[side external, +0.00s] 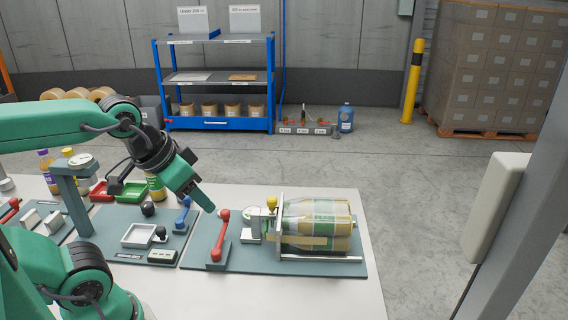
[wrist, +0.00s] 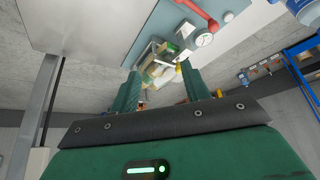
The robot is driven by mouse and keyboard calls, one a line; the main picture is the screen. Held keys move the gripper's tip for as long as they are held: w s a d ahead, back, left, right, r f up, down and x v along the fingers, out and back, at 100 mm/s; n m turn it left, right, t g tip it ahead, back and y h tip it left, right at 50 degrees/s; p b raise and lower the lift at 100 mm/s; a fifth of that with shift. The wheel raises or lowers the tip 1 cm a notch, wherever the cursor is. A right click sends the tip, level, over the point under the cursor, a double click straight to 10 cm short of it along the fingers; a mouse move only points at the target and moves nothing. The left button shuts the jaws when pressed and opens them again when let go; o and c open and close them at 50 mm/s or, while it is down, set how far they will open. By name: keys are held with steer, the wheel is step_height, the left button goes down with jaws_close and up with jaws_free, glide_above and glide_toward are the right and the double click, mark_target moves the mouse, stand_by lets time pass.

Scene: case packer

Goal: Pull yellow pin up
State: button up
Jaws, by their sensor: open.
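The yellow pin (side external: 271,202) has a round knob and stands upright at the left end of a clamp fixture, beside a round dial gauge (side external: 253,214). In the wrist view a small yellow spot, probably the pin (wrist: 179,67), shows close by the right finger. My gripper (side external: 209,206) is left of the pin in the side view, apart from it, with its fingers pointing down and right. In the wrist view my gripper (wrist: 160,70) is open, with nothing held between its fingers. The lower part of the pin is hard to make out.
A red lever (side external: 220,237) stands just below my fingertips, left of the pin. Wrapped bottles (side external: 315,215) lie in the fixture right of the pin. A blue lever (side external: 184,213) and a white tray (side external: 139,235) are further left. The table's front right is clear.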

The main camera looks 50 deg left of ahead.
steer(key=g, duration=0.5)
glide_toward(272, 198)
steer(key=shift+s+f, duration=0.1)
steer(key=shift+f, duration=0.2)
steer(key=shift+w+a+f+g, duration=0.15)
steer(key=shift+w+f+g, duration=0.15)
steer(key=shift+w, duration=0.15)
steer(key=shift+f, duration=0.1)
steer(key=shift+f, duration=3.85)
